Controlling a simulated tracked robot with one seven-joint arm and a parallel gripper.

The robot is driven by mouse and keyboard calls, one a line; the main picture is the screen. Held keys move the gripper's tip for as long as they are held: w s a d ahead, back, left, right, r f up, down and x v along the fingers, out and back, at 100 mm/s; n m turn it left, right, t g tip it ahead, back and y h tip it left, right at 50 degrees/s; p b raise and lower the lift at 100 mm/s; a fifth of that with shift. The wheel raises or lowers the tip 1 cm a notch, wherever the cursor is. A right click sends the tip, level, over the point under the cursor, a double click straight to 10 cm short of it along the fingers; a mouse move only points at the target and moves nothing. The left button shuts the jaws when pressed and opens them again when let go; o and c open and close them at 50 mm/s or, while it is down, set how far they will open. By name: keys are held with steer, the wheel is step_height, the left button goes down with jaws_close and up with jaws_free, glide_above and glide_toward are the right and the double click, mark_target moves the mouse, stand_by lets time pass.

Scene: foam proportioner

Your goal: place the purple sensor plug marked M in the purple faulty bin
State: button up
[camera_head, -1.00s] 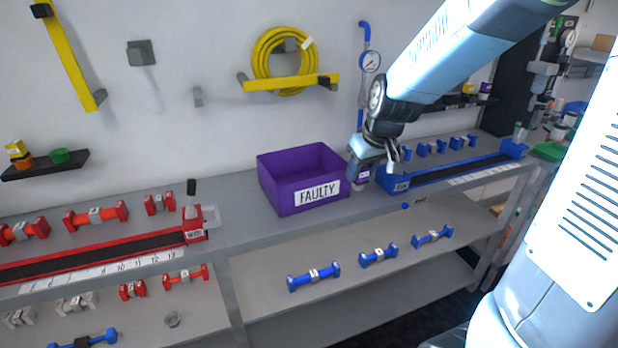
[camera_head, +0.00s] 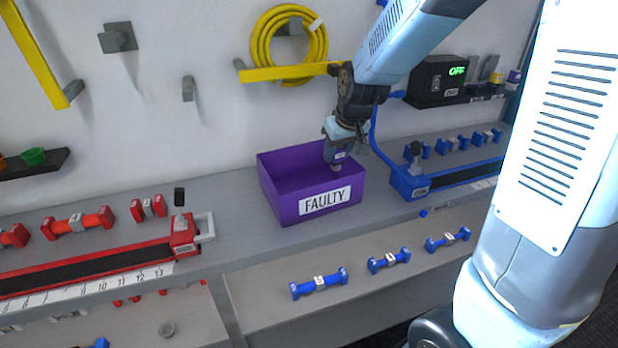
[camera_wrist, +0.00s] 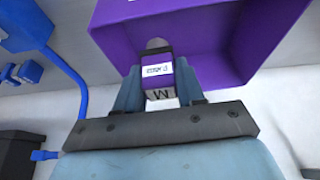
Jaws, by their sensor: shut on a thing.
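The purple faulty bin (camera_head: 283,208) is an open box with a white FAULTY label, standing on the bench. My gripper (camera_head: 337,158) is over the right part of the bin's opening, pointing down. In the wrist view my gripper (camera_wrist: 160,95) is shut on the purple sensor plug (camera_wrist: 158,70), which has a grey tip, a white label and a letter M at its near end. The plug also shows in the head view (camera_head: 339,157), small and partly hidden by the fingers. In the wrist view the bin (camera_wrist: 225,35) lies beyond the plug; I cannot tell whether they touch.
A red rail (camera_head: 100,265) with red parts lies left of the bin. A blue rail (camera_head: 410,185) with a blue hose stands close to its right. Several blue fittings (camera_head: 318,283) lie on the lower shelf. A black box (camera_head: 437,80) is at the back right.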

steer(key=shift+w+a+f, duration=0.65)
steer(key=shift+a+f, duration=0.5)
steer(key=shift+f, duration=0.15)
steer(key=shift+w+a+f, duration=0.65)
steer(key=shift+a+f, duration=0.45)
steer(key=shift+f, duration=0.15)
steer(key=shift+w+a+f, duration=0.65)
steer(key=shift+a+f, duration=0.5)
steer(key=shift+f, duration=1.45)
steer(key=shift+f, duration=0.1)
steer(key=o, duration=1.1)
